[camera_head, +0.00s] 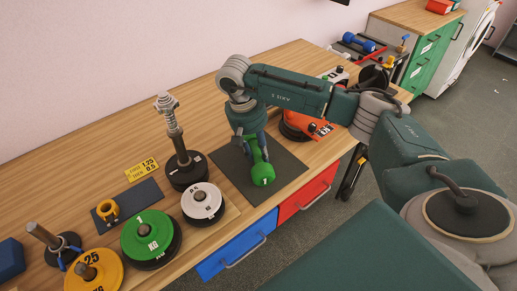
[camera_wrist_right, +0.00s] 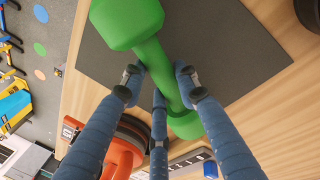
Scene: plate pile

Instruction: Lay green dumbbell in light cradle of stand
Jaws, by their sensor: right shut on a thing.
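The green dumbbell (camera_head: 263,174) is over the dark mat (camera_head: 286,176) on the wooden bench. I cannot tell whether it still touches the mat. My right gripper (camera_head: 252,147) comes down from above and is shut on the dumbbell's handle, hiding part of it. In the right wrist view, the blue fingers (camera_wrist_right: 160,88) close around the handle of the green dumbbell (camera_wrist_right: 128,20). A dark stand (camera_head: 347,49) at the back holds a blue dumbbell (camera_head: 359,42). I cannot make out its light cradle. My left gripper does not show.
Left of the mat stand a tall post with dark plates (camera_head: 178,145), a white plate (camera_head: 203,204), a green plate (camera_head: 147,235) and a yellow plate (camera_head: 94,271). An orange-red object (camera_head: 305,126) sits right of the mat, below my forearm. Blue and red drawers line the bench front.

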